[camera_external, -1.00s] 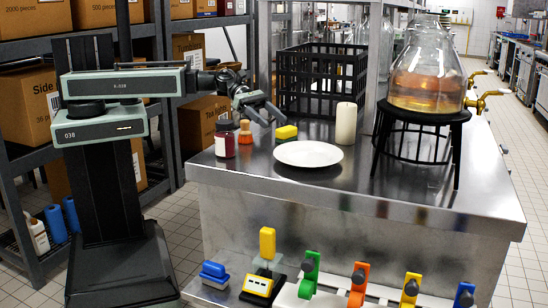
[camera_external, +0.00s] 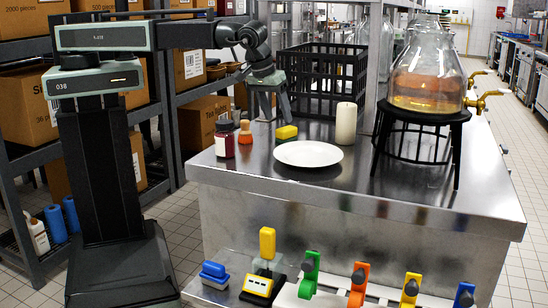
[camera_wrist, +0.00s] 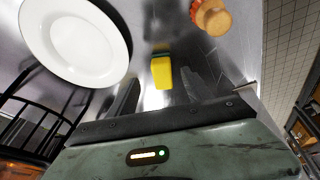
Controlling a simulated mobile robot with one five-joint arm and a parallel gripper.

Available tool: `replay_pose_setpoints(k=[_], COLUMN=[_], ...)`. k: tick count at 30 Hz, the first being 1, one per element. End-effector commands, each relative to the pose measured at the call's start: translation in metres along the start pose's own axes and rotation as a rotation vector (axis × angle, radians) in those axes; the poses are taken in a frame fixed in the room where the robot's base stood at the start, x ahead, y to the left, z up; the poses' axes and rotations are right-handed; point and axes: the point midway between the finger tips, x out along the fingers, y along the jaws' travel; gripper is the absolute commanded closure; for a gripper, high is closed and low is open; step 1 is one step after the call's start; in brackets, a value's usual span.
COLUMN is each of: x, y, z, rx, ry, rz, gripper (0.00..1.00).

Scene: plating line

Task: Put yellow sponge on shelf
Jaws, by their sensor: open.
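The yellow sponge (camera_external: 287,132) lies on the steel counter (camera_external: 400,190), just behind the white plate (camera_external: 308,154). In the wrist view the sponge (camera_wrist: 162,72) is near the middle, beyond and between my two fingers. My gripper (camera_external: 275,115) points down above and slightly left of the sponge. It is open and empty, and its fingers (camera_wrist: 160,92) are apart from the sponge. A dark shelving rack (camera_external: 178,128) with cardboard boxes stands at the left; which shelf is meant is not clear.
A dark red jar (camera_external: 224,140) and an orange-based brush (camera_external: 245,134) stand left of the sponge. A white candle (camera_external: 345,124) stands to its right. A black crate (camera_external: 322,82) is behind. A large glass vessel (camera_external: 426,70) on a black stand fills the right.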

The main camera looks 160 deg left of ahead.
Motion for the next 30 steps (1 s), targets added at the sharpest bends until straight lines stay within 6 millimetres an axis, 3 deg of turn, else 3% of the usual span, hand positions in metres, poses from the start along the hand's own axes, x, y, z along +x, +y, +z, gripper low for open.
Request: replay_pose_setpoints(k=[2, 7, 13, 19, 27, 30], x=[-0.011, -0.007, 0.019, 0.023, 0.068, 0.072], y=[0.004, 0.001, -0.001, -0.001, -0.001, -0.002], z=[-0.006, -0.008, -0.007, -0.009, -0.009, -0.011], rx=[0.072, 0.101, 0.098, 0.097, 0.095, 0.095], ry=[0.051, 0.073, 0.072, 0.071, 0.071, 0.071], rz=[-0.045, -0.065, -0.063, -0.062, -0.062, -0.062], gripper=[0.41, 0.41, 0.41, 0.41, 0.41, 0.41])
